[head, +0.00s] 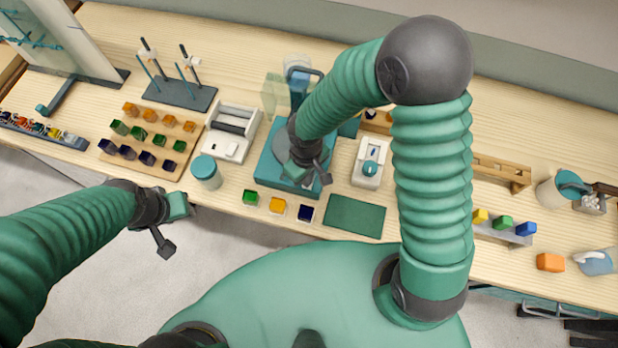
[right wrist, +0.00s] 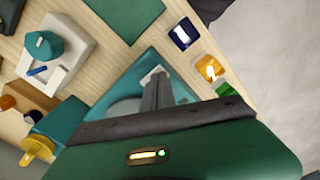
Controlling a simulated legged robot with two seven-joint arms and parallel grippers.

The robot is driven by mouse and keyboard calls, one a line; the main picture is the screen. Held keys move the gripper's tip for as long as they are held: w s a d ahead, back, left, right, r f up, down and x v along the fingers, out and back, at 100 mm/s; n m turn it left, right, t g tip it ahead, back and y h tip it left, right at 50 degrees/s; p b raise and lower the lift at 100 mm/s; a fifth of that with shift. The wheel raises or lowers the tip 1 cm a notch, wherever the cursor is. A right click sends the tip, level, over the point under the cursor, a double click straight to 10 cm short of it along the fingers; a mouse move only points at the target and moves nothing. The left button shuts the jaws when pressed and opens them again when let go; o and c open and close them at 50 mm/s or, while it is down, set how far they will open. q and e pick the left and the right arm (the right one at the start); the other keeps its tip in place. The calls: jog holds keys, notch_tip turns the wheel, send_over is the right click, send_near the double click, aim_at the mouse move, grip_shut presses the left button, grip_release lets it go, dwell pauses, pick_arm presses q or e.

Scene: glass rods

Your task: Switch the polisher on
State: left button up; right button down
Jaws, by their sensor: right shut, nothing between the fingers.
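A teal machine with a grey round plate, apparently the polisher (head: 264,176), stands on the bench at the middle. In the right wrist view its teal base (right wrist: 128,82) lies partly behind my fingers. To its right is a white box with a teal knob (head: 369,168); it also shows in the right wrist view (right wrist: 68,50), with a small blue lever below the knob. My right gripper (head: 318,182) is shut and empty over the machine's front part; the fingers (right wrist: 157,85) hide part of it. My left gripper (head: 172,226) is open and empty, off the bench's front edge.
Green, orange and dark blue blocks (head: 277,206) lie in front of the machine, beside a green mat (head: 354,216). A teal-lidded jar (head: 206,172) and a white device with a black roller (head: 230,132) stand to the left. A block rack (head: 150,138) is farther left.

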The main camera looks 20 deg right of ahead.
jog(key=shift+f+b, duration=0.4)
jog(key=shift+f, duration=0.15)
notch_tip(320, 180, up, 7)
jog(key=p, duration=0.6)
jog(key=shift+r+p, duration=0.1)
jog(key=shift+p, duration=0.3)
